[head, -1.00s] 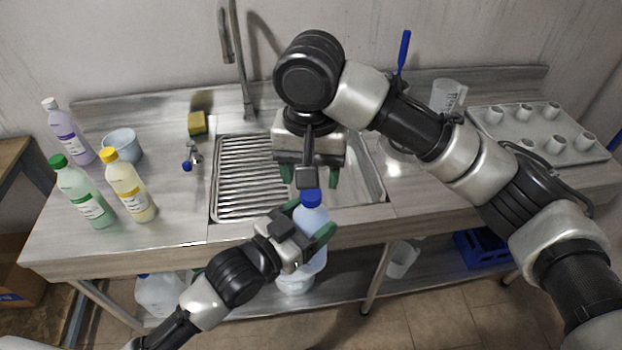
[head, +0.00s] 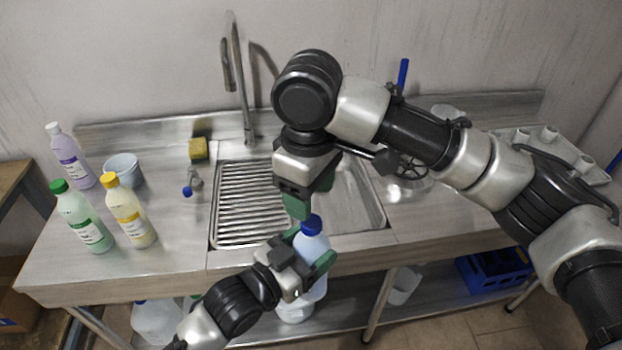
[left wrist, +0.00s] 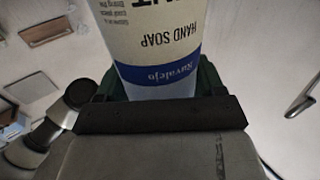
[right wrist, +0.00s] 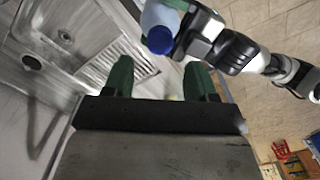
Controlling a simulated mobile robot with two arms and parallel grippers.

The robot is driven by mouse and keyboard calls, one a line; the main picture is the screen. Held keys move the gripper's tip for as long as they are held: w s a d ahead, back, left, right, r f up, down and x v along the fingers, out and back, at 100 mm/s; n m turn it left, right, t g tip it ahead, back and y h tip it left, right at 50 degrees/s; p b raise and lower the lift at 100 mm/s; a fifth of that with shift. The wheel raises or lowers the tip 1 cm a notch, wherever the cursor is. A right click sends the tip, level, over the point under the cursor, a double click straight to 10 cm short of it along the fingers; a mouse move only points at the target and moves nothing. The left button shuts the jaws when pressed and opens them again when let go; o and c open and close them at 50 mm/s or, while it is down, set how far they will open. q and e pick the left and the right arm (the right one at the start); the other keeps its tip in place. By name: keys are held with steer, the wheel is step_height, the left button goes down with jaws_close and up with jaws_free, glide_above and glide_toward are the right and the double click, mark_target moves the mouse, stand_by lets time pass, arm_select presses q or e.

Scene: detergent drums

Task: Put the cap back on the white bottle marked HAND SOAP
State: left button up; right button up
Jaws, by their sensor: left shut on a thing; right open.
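The white bottle (head: 311,244) is in my left gripper (head: 308,262), roughly upright in front of the sink's front edge. Its HAND SOAP label (left wrist: 155,35) shows upside down in the left wrist view, with my left gripper (left wrist: 160,92) shut around the bottle. The blue cap (head: 312,223) sits on top of the bottle; whether it is screwed tight I cannot tell. My right gripper (head: 311,194) is open and empty, over the sink just behind the cap. In the right wrist view the cap (right wrist: 159,40) lies beyond the open fingers (right wrist: 160,78), apart from them.
A ribbed sink (head: 246,205) with a tall tap (head: 236,85) lies behind the bottle. Purple (head: 70,157), green-capped (head: 83,220) and yellow-capped (head: 130,213) bottles stand on the left counter by a grey bucket (head: 123,170). A cup tray (head: 594,171) is at right, partly behind my right arm.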

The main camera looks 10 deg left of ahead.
steer(key=n, duration=0.4)
steer(key=shift+r, duration=0.3)
steer(key=n, duration=0.4)
steer(key=shift+r, duration=0.25)
steer(key=n, duration=0.4)
steer(key=shift+r, duration=0.2)
steer(key=n, duration=0.5)
steer(key=shift+d+r, duration=0.1)
steer(key=shift+r, duration=0.15)
glide_toward(311, 260)
steer(key=shift+w+a+f, duration=0.2)
steer(key=shift+w+f, duration=1.25)
steer(key=shift+w, duration=0.15)
